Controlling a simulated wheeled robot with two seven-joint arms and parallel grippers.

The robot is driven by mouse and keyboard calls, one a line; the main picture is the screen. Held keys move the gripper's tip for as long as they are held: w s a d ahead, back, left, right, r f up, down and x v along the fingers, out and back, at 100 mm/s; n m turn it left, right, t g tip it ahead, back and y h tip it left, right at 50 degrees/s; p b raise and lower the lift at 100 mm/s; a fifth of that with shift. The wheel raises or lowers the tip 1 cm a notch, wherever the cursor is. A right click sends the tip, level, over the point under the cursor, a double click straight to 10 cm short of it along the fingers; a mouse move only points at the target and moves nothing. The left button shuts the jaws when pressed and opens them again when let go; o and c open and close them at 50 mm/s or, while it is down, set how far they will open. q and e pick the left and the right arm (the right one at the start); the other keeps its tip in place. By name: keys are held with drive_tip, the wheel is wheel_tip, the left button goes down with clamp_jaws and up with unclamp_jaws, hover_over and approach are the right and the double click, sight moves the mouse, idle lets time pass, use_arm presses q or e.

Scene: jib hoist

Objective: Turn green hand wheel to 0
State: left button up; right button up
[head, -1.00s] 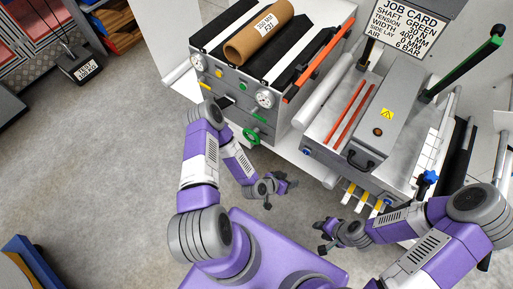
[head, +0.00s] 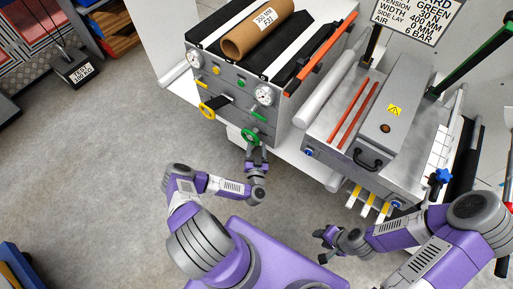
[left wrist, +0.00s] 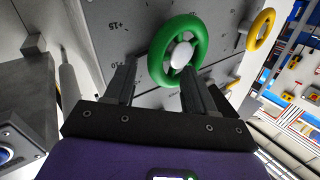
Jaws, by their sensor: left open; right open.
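The green hand wheel (head: 250,136) is on the lower front of the grey machine. In the left wrist view the green hand wheel (left wrist: 154,61) has a pale hub, and scale marks such as +15 show on the panel beside it. My left gripper (head: 254,150) is open just in front of the wheel. In the left wrist view its fingers (left wrist: 158,80) stand apart, the right one overlapping the wheel's lower rim; I cannot tell whether they touch. The wheel's pointer reading is not legible. My right gripper (head: 327,243) is open and empty, low at the right, away from the wheel.
A yellow hand wheel (head: 208,112) is left of the green one; it also shows in the left wrist view (left wrist: 261,29). Two gauges and a cardboard roll (head: 256,36) are above. A job card (head: 420,14) stands at the back right.

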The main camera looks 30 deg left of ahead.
use_arm(q)
drive_tip(key=shift+w+a, duration=0.25)
drive_tip(key=shift+w, duration=0.25)
drive_tip(key=shift+c, duration=0.2)
